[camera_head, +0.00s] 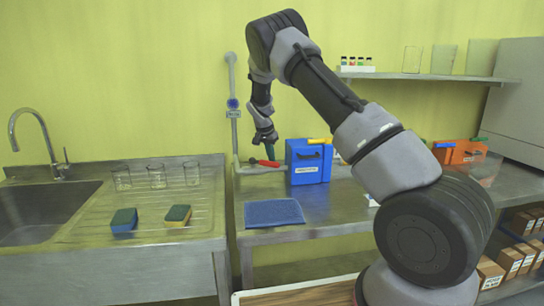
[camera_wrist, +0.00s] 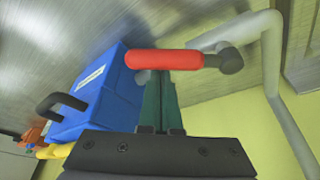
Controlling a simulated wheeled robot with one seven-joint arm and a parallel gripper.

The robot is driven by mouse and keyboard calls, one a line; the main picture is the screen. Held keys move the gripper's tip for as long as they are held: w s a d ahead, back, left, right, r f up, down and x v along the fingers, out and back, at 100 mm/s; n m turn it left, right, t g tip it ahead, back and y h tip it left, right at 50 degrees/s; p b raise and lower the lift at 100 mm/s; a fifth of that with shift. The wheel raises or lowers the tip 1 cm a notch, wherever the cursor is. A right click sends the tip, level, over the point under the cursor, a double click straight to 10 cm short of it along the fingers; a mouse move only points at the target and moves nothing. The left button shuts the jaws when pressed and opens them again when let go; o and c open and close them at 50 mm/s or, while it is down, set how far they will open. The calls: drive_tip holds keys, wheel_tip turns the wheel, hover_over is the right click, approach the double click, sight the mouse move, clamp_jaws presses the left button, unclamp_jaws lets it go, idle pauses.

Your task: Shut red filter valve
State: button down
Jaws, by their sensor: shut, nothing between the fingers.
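The red valve handle (camera_head: 266,163) sits on the grey pipe just left of the blue filter box (camera_head: 303,163). In the wrist view the red handle (camera_wrist: 165,60) lies crosswise, with its dark pivot at the right end on the pale pipe (camera_wrist: 268,55). My gripper (camera_head: 270,154) points down at the handle from above. Its green fingers (camera_wrist: 159,100) are together and empty, with their tips at the handle's edge in the wrist view. I cannot tell whether they touch it. The blue box (camera_wrist: 95,95) is left of the fingers there.
A blue mat (camera_head: 273,212) lies on the bench in front. Left are beakers (camera_head: 157,176), sponges (camera_head: 124,221) and a sink (camera_head: 40,212). A shelf (camera_head: 430,77) hangs at upper right.

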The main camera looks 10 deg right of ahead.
drive_tip(key=s+m, duration=0.1)
drive_tip(key=s+a+m, duration=0.1)
drive_tip(key=m, duration=0.1)
drive_tip(key=shift+a+g+h, duration=0.15)
drive_tip(key=shift+g+h, duration=0.15)
drive_tip(key=shift+g, duration=0.1)
drive_tip(key=a+m, duration=0.1)
drive_tip(key=m, duration=0.1)
drive_tip(key=s+a+m+g, duration=0.1)
drive_tip(key=a+m, duration=0.1)
drive_tip(key=s+a+m, duration=0.1)
drive_tip(key=m, duration=0.1)
drive_tip(key=shift+s+a+g+h, duration=0.25)
drive_tip(key=shift+g+h, duration=0.15)
drive_tip(key=shift+a, duration=0.15)
wheel_tip(320, 180, up, 10)
drive_tip(key=shift+d, duration=0.3)
idle(0.3)
